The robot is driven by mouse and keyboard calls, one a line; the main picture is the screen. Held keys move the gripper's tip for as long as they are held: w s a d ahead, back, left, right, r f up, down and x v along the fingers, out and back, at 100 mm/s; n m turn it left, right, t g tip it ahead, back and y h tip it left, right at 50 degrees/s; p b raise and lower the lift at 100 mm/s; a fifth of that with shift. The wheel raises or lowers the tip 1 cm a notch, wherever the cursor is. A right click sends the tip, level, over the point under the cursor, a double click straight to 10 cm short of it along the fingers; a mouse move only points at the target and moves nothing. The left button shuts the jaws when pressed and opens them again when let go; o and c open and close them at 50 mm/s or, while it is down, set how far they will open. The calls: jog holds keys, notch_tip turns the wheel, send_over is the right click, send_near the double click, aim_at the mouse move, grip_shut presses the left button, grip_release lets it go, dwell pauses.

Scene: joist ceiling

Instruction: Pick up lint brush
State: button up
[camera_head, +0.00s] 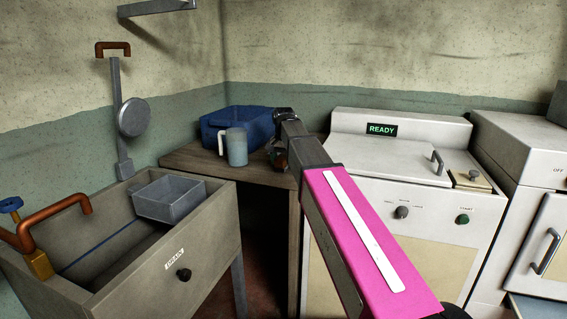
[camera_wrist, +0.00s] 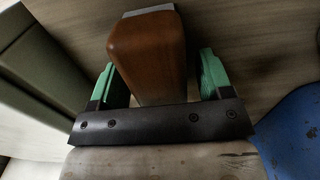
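The lint brush (camera_wrist: 146,55) shows in the wrist view as a brown wooden block with a pale grey strip at its far end. It lies on the wooden table. My gripper (camera_wrist: 163,75) has its green-padded fingers on either side of the brush. A gap shows at the right finger; the left finger is close to the brush, and I cannot tell whether it touches. In the head view my gripper (camera_head: 279,152) is low over the right end of the table, and my arm hides most of the brush there.
A white machine with a READY display (camera_head: 381,129) stands close on the right. A sink (camera_head: 130,245) with a grey tub (camera_head: 168,198) is at left.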

aim_at(283, 155)
jog(key=c, duration=0.8)
jog(key=shift+r, duration=0.1)
jog(key=shift+r, duration=0.5)
notch_tip(283, 155, up, 2)
jog(key=shift+r, duration=0.25)
jog(key=shift+s+a+r, duration=0.55)
jog(key=shift+s+r, duration=0.7)
jog(key=shift+s, duration=0.65)
jog(key=shift+s+a+r, duration=0.5)
jog(key=shift+s+r, duration=0.7)
jog(key=shift+s, duration=0.65)
jog(key=shift+s+a+r, duration=0.55)
jog(key=shift+s+r, duration=0.7)
jog(key=shift+s, duration=0.65)
jog(key=shift+o, duration=0.6)
